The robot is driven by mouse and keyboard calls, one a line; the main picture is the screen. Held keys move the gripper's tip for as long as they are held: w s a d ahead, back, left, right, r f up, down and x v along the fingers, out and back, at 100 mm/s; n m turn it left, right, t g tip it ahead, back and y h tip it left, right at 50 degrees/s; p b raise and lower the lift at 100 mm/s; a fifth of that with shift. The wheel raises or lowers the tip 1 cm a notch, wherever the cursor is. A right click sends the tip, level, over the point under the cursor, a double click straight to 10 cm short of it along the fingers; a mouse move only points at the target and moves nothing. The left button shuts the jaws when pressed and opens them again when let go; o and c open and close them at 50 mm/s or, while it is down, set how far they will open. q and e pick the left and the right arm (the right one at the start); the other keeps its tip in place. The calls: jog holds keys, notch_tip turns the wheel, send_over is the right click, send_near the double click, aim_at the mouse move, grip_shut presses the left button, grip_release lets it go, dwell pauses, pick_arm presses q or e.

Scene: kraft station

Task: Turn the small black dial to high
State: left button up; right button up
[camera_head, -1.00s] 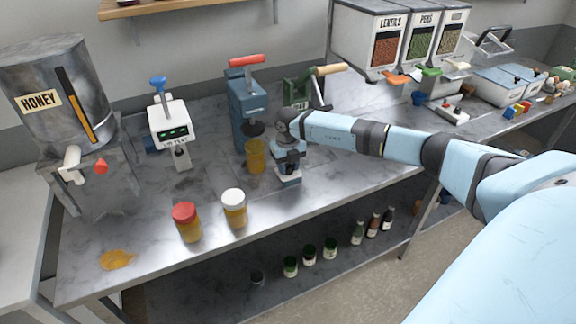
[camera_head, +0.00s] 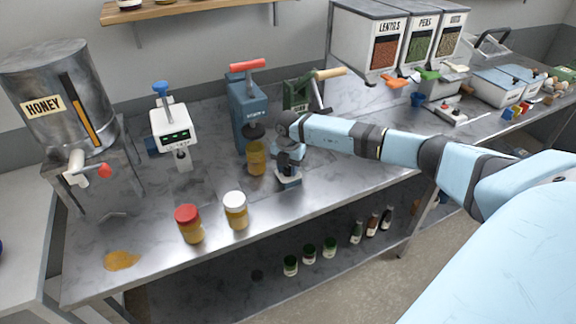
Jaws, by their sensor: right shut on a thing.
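My right gripper (camera_head: 289,181) points down just above the metal bench, in front of the blue press (camera_head: 248,114) with the red handle. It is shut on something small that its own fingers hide. I cannot make out the small black dial or its setting. A jar of amber content (camera_head: 256,157) stands close to the left of the gripper, under the black disc of the press. My left gripper is out of view.
A red-lidded jar (camera_head: 189,224) and a white-lidded jar (camera_head: 235,210) stand near the front edge. Left are a honey tank (camera_head: 48,112), a lid tester (camera_head: 172,124) and an amber spill (camera_head: 121,260). A green device (camera_head: 297,94) stands behind my wrist. The front-left bench has free room.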

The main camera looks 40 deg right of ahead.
jog(key=m+p, duration=0.1)
jog(key=m, duration=0.2)
jog(key=shift+r+m, duration=0.15)
jog(key=shift+m, duration=0.25)
jog(key=m+p, duration=0.2)
jog(key=m, duration=0.1)
jog(key=shift+m, duration=0.3)
jog(key=m+p, duration=0.2)
jog(key=m, duration=0.2)
jog(key=shift+m+p, duration=0.8)
jog(key=shift+m, duration=0.6)
jog(key=o, duration=0.9)
